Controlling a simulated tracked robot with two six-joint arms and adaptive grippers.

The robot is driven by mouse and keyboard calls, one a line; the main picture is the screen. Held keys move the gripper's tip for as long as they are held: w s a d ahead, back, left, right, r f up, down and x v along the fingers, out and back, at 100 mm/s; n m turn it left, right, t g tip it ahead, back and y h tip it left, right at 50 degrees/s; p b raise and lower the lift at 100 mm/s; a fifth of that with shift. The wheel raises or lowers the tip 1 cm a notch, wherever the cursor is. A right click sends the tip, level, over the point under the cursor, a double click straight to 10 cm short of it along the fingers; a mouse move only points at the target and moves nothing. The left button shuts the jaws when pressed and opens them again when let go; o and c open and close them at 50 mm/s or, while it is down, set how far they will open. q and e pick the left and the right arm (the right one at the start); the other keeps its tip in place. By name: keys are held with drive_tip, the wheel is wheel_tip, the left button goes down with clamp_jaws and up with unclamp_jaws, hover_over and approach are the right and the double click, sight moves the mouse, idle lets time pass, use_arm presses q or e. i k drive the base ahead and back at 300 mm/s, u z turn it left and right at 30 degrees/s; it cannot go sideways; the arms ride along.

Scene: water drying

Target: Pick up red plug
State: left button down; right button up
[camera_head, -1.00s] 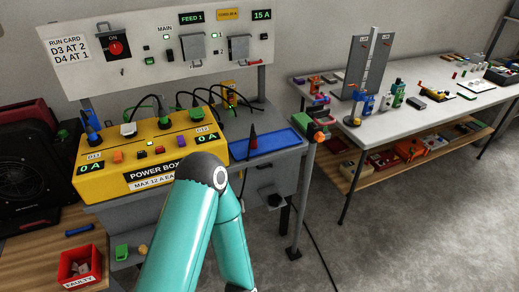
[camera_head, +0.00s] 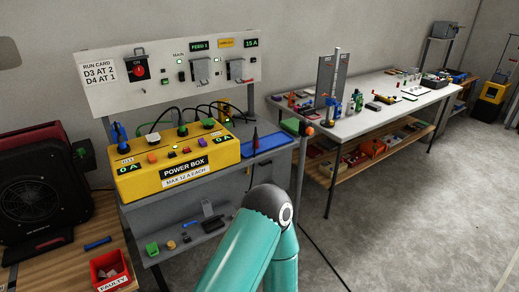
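I cannot pick out a red plug with certainty. The yellow power box (camera_head: 150,185) stands on a grey bench at the left, with several black-cabled plugs in its top. Among them are a blue plug (camera_head: 119,137), a white plug (camera_head: 153,138) and a green plug (camera_head: 183,131). A small red piece (camera_head: 186,143) shows on its top. A thin dark-and-red upright item (camera_head: 255,140) stands by the blue tray (camera_head: 275,143). One teal arm of mine reaches up from the bottom middle. Neither gripper shows.
A red bin marked FAULTY (camera_head: 112,278) sits on the wooden table at lower left. A switch panel (camera_head: 110,100) stands behind the box. A long worktable (camera_head: 390,116) is further right. The right floor is clear.

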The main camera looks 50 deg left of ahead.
sight(257, 146)
drive_tip(key=u, duration=0.15)
drive_tip(key=i, duration=0.55)
drive_tip(key=u, duration=1.2)
drive_tip(key=i, duration=1)
drive_tip(key=u, duration=0.85)
drive_tip(key=i, duration=0.3)
drive_tip(key=u, duration=0.2)
drive_tip(key=k, duration=0.9)
drive_tip(key=u, duration=0.15)
drive_tip(key=i, duration=0.9)
drive_tip(key=z, duration=0.05)
